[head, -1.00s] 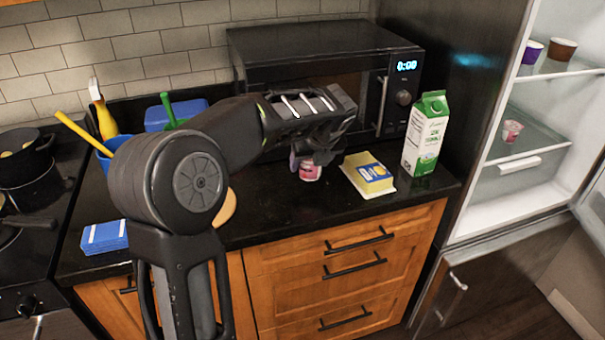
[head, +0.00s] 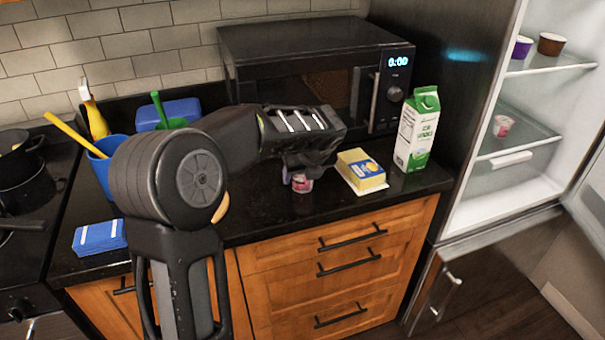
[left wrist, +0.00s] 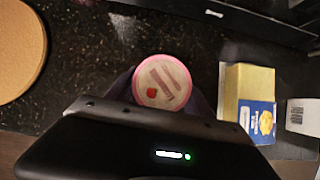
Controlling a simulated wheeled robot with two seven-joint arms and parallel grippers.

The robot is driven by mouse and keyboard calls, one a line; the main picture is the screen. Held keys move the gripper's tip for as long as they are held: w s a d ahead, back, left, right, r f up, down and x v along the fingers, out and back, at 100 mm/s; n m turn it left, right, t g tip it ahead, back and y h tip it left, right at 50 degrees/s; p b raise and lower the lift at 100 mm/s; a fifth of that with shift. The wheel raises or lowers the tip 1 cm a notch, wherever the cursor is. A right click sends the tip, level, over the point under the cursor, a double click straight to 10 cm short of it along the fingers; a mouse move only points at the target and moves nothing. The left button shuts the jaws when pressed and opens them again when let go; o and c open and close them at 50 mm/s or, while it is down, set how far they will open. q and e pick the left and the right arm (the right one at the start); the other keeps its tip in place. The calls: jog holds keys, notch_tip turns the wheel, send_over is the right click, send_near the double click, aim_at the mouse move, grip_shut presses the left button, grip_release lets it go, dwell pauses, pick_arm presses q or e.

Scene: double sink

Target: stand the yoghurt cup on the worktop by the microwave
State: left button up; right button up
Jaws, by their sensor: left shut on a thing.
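The yoghurt cup (head: 302,183) is small and pink with a pale lid. It shows just below my left gripper (head: 300,172), in front of the microwave (head: 310,65). In the left wrist view the cup's round lid (left wrist: 162,83) has a pink rim and sits between the fingers. My left gripper is shut on the cup. The cup looks upright, at or very near the black worktop (head: 270,215); I cannot tell whether it touches. My right gripper is not in view.
A butter pack (head: 361,170) on a white dish stands close right of the cup, with a green and white carton (head: 417,130) beyond. A round wooden board (left wrist: 18,50) lies to the left. The open fridge (head: 500,185) holds several cups. The worktop's front strip is clear.

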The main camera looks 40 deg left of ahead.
pick_arm(q)
jog(key=o, duration=1.5)
jog(key=v, duration=1.2)
